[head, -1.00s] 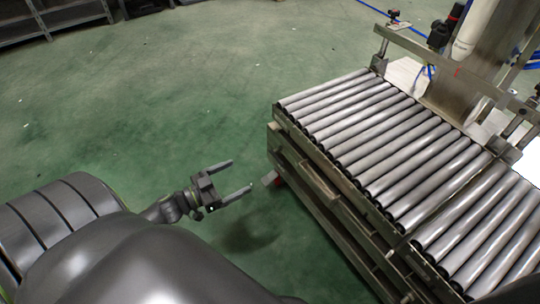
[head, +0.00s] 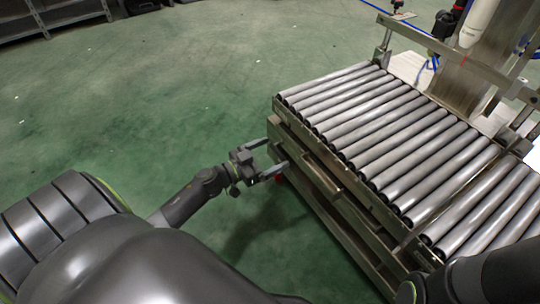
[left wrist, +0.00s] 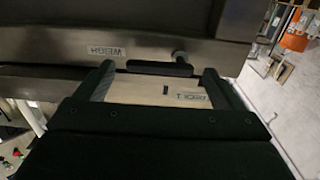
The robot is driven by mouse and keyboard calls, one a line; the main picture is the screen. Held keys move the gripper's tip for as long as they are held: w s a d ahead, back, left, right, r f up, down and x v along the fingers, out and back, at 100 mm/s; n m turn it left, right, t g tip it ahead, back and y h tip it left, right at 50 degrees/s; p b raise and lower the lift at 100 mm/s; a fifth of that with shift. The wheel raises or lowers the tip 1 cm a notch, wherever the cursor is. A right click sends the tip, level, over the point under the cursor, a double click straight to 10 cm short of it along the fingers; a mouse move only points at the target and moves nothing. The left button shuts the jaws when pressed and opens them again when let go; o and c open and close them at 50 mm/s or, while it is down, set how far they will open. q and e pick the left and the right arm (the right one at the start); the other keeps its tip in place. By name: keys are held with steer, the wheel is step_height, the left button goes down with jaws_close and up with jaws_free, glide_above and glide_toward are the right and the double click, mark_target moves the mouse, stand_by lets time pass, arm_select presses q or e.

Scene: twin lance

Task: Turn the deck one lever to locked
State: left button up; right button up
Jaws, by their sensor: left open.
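The deck one lever (left wrist: 160,68) is a short black bar lying nearly level in the left wrist view, below a dark metal edge with a knob behind its right end. A label that seems to read WEIGH upside down (left wrist: 104,50) is left of it; a pale plate (left wrist: 150,92) below bears a small upside-down label, perhaps DECK 1. My left gripper (head: 277,155) is open at the near side of the roller deck. In the left wrist view its fingers (left wrist: 158,76) stand either side of the lever, with gaps at both ends. The lever cannot be made out in the head view.
The roller deck (head: 375,130) fills the right side, with a metal post (head: 470,85) and rails behind it. My right arm enters at the lower right; its gripper is not clearly visible. Green floor (head: 150,110) is clear on the left, with shelving (head: 55,18) far back.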

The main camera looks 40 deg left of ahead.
arm_select(q)
steer(key=shift+w, duration=0.1)
steer(key=shift+c, duration=0.4)
steer(key=c, duration=0.9)
steer(key=shift+m, duration=0.4)
steer(key=shift+w+a+f+m, duration=0.1)
steer(key=shift+a+f+m, duration=0.3)
steer(key=shift+m, duration=2.45)
steer(key=shift+w+a+f+m, duration=0.2)
steer(key=shift+f+m, duration=0.4)
steer(key=shift+m, duration=2.3)
steer(key=shift+w+a+f+m, duration=0.1)
steer(key=shift+a+f+m, duration=0.35)
steer(key=shift+m, duration=2.4)
steer(key=o, duration=1)
